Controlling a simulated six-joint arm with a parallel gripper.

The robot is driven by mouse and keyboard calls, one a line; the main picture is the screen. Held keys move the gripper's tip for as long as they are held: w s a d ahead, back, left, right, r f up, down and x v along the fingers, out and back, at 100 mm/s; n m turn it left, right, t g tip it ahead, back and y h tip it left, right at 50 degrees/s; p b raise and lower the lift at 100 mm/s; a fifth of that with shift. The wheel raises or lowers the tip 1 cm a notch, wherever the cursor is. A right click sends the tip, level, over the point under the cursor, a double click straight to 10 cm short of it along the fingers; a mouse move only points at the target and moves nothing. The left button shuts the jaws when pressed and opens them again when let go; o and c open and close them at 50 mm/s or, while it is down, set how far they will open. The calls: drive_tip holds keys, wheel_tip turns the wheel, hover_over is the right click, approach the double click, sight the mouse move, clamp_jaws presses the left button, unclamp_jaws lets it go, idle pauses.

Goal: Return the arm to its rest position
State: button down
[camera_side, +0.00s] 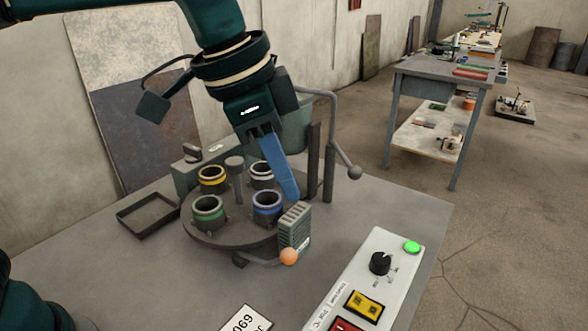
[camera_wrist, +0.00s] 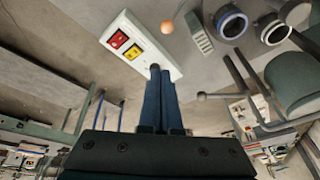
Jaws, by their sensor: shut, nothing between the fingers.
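My gripper (camera_side: 291,195) points down and a little right in the side view, its blue fingers together and empty. The fingertips appear above or beside the blue-banded cup (camera_side: 268,203) and the ribbed grey-green block (camera_side: 295,226); I cannot tell the exact gap. In the wrist view the fingers of my gripper (camera_wrist: 162,70) are closed together, with the control box (camera_wrist: 140,48) beyond their tips. Neither view shows them holding anything. A grey-green vessel (camera_side: 298,135) stands behind the gripper, partly hidden by it.
A round turntable (camera_side: 215,238) carries several colour-banded cups around a centre post (camera_side: 236,178). An orange ball knob (camera_side: 289,256) sticks out in front. A bent lever with a grey ball (camera_side: 354,172) stands right. An empty tray (camera_side: 147,215) lies left. The front table is largely clear.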

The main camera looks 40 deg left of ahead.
drive_tip(key=s+a+r+n+t+y, duration=0.1)
drive_tip(key=s+a+n+t, duration=0.1)
drive_tip(key=s+a+n, duration=0.65)
drive_tip(key=s+a+f+y, duration=0.1)
drive_tip(key=s+a+f, duration=0.3)
drive_tip(key=f, duration=0.3)
drive_tip(key=shift+s+a, duration=0.35)
drive_tip(key=shift+a, duration=0.45)
